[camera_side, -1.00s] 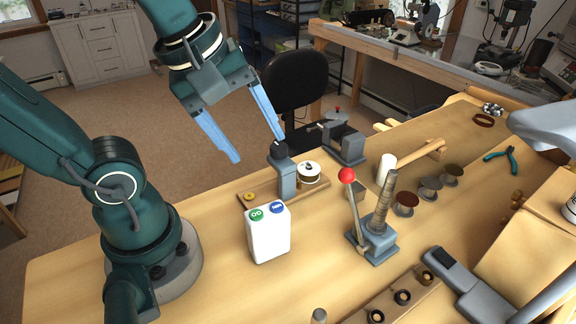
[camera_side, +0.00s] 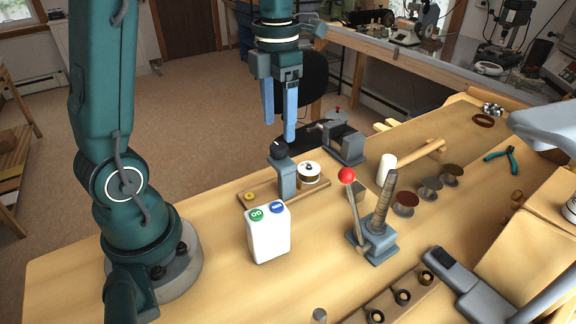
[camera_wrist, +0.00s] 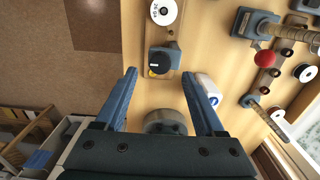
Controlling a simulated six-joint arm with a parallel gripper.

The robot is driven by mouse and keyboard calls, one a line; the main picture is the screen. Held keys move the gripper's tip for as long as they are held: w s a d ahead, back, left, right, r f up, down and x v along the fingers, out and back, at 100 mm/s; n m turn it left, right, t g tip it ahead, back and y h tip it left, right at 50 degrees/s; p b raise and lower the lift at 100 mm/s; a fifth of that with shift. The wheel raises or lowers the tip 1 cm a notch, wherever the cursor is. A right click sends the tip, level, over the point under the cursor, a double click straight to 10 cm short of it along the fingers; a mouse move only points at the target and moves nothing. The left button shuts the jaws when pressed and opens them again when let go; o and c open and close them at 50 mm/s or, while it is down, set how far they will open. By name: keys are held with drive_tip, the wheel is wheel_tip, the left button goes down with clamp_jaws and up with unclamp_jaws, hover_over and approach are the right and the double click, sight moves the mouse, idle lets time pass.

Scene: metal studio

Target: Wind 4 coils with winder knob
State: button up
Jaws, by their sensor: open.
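The coil winder (camera_side: 285,178) is a grey post with a black knob (camera_side: 280,150) on top, standing on a wooden board (camera_side: 262,193). A white-topped spool (camera_side: 308,171) sits on the board to the right of the post. My gripper (camera_side: 279,130) is open and empty, pointing down above and just behind the knob in the side view. In the wrist view, the knob (camera_wrist: 158,62) lies ahead of the two blue fingers of my gripper (camera_wrist: 159,75), roughly between their lines, and the spool (camera_wrist: 164,11) is beyond it. Nothing is between the fingers.
Several spools (camera_side: 405,203) and a mallet (camera_side: 411,160) lie farther right.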

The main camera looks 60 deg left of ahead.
sight(279, 146)
drive_tip(key=shift+f, duration=2.3)
clamp_jaws()
